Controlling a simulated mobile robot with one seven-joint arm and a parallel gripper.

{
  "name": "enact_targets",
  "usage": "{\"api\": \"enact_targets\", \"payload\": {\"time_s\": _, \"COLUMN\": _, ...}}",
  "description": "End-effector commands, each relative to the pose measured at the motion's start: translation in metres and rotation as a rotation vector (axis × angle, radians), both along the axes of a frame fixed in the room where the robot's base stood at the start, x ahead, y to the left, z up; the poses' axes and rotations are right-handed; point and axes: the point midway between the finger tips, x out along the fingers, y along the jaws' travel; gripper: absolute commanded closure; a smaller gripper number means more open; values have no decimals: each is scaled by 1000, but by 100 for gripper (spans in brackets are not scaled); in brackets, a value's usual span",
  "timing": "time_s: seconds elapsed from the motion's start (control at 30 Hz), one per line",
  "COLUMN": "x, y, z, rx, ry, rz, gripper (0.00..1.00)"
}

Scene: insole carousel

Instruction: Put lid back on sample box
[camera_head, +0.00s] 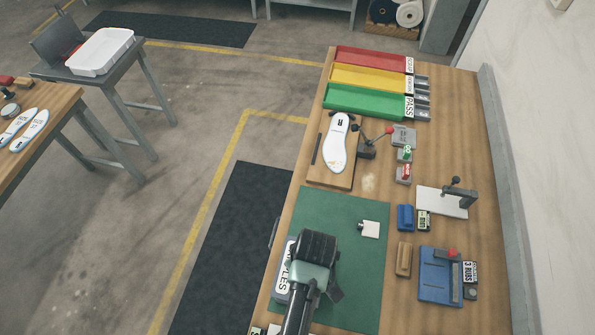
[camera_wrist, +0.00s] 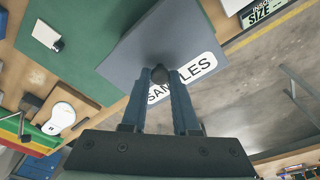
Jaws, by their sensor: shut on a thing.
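My gripper (camera_wrist: 163,76) is shut on the dark round knob of the flat grey lid (camera_wrist: 150,45) in the wrist view. The white SAMPLES label (camera_wrist: 192,76) shows right beside the lid's edge, partly behind my fingers. In the head view my gripper (camera_head: 315,250) is over the left edge of the green mat, its fingertips hidden by its own body. The labelled sample box (camera_head: 284,268) shows only in part beside it, with the end of the label readable. I cannot tell whether the lid touches the box or is held just above it.
A small white piece (camera_head: 370,229) lies on the green mat (camera_head: 340,205). A blue fixture (camera_head: 436,272), a brown block (camera_head: 403,259) and a white clamp plate (camera_head: 440,202) stand to the right. An insole fixture (camera_head: 331,178) and coloured trays (camera_head: 365,102) are farther back.

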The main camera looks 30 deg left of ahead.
Motion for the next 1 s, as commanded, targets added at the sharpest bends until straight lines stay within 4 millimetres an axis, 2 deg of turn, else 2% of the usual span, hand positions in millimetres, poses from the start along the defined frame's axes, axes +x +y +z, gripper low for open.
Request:
{"api": "enact_targets", "payload": {"time_s": 0.6, "x": 0, "y": 1, "z": -54, "rx": 0, "ry": 1, "rz": 1, "gripper": 100}}
{"api": "enact_targets", "payload": {"time_s": 1.0, "x": 0, "y": 1, "z": -60, "rx": 0, "ry": 0, "rz": 1, "gripper": 100}}
